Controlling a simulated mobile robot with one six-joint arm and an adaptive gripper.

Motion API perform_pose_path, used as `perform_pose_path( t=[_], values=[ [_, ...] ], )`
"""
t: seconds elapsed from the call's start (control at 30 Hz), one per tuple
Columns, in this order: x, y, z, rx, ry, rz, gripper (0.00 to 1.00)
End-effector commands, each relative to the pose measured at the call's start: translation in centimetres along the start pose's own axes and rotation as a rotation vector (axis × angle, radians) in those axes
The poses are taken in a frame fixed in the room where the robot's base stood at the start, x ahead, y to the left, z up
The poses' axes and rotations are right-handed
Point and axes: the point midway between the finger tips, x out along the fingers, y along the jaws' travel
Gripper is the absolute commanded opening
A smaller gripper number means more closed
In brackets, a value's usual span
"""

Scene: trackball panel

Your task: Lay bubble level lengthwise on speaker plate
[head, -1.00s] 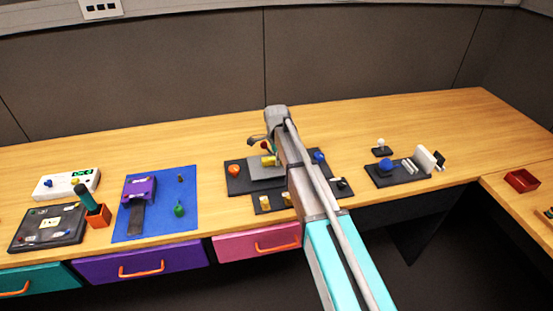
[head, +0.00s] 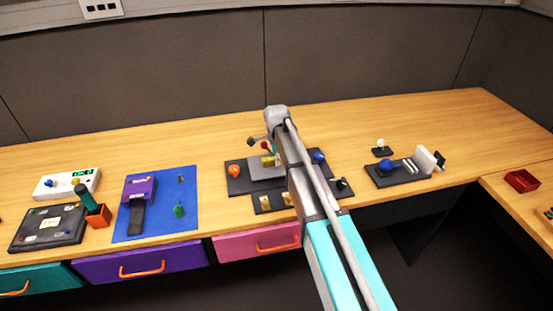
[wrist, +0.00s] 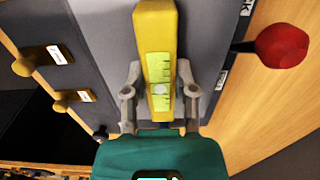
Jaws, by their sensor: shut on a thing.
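The yellow bubble level (wrist: 156,35), with a pale green vial window, is between the fingers of my gripper (wrist: 159,93) in the wrist view. My gripper is shut on it. The level lies along the picture's vertical, over a grey plate (wrist: 203,40) that I take to be the speaker plate. I cannot tell whether it touches the plate. In the head view the grey plate (head: 256,173) sits on a dark panel, partly hidden by my arm. A yellow bit of the level (head: 267,161) shows above it beside my gripper.
In the wrist view a red ball knob (wrist: 281,46) stands right of the plate, and yellow knobs (wrist: 25,65) stand left. In the head view an orange knob (head: 234,170) is left of the plate and a blue knob (head: 319,157) right. Bare wood lies behind the panel.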

Motion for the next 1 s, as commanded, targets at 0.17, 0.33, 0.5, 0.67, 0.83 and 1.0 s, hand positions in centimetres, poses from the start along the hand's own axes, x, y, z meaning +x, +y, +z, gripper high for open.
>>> perform_pose_path(
  t=[0.17, 0.33, 0.5, 0.67, 0.83, 1.0],
  values=[
    [0.0, 0.0, 0.0, 0.0, 0.0, 0.0, 0.6],
    [0.0, 0.0, 0.0, 0.0, 0.0, 0.0, 0.76],
    [0.0, 0.0, 0.0, 0.0, 0.0, 0.0, 0.76],
    [0.0, 0.0, 0.0, 0.0, 0.0, 0.0, 0.76],
    [-0.2, 0.0, 0.0, 0.0, 0.0, 0.0, 0.76],
    [-1.2, 0.0, 0.0, 0.0, 0.0, 0.0, 0.76]
  ],
)
